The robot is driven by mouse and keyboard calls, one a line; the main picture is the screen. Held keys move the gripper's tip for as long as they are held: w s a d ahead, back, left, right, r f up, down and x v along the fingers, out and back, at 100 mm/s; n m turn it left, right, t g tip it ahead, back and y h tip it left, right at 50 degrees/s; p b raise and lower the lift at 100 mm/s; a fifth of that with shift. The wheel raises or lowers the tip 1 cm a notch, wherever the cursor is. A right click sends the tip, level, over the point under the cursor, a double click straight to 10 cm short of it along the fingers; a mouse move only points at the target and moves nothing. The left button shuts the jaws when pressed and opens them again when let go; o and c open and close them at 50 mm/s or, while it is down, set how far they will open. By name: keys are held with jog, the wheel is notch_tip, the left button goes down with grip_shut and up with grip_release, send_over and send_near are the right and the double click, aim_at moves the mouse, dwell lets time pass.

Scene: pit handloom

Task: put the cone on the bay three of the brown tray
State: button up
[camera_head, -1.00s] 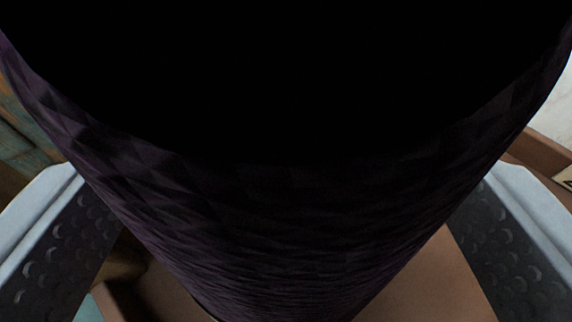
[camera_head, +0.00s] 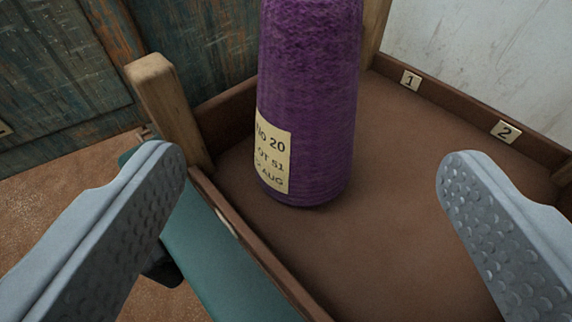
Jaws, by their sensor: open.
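A purple cone (camera_head: 310,105) of yarn with a cream label stands upright on the floor of the brown tray (camera_head: 385,225). It stands toward the tray's far left corner, and its top is cut off by the picture edge. My gripper (camera_head: 312,160) is open and empty. Its two fingers are wide apart, one on each side of the picture, with the cone beyond them and not touching. Number plates 1 (camera_head: 410,80) and 2 (camera_head: 505,131) are on the tray's far right wall. No plate marked 3 is in view.
A wooden post (camera_head: 168,110) stands at the tray's left corner, and another (camera_head: 375,30) rises behind the cone. A teal surface (camera_head: 215,265) lies along the tray's near left wall. Weathered boards (camera_head: 210,45) stand behind. The tray floor right of the cone is clear.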

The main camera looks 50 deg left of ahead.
jog(key=shift+d+r, duration=0.1)
jog(key=shift+r, duration=0.05)
notch_tip(320, 180, up, 32)
jog(key=s+a+m+t+h, duration=0.2)
jog(key=m+t+h, duration=0.1)
jog(key=t+h, duration=0.4)
jog(key=s+a+r+m+h, duration=0.1)
jog(key=s+a+r+m, duration=0.1)
jog(key=s+r, duration=0.4)
jog(key=s+a+r+m+h, duration=0.1)
jog(key=s+r, duration=0.5)
jog(key=s, duration=0.6)
jog(key=s+a+r+m+h, duration=0.1)
jog(key=s+a+r+m, duration=0.2)
jog(key=s+r, duration=0.3)
jog(key=s, duration=0.3)
jog(key=shift+s+r, duration=0.25)
jog(key=shift+s, duration=0.15)
jog(key=shift+a, duration=0.1)
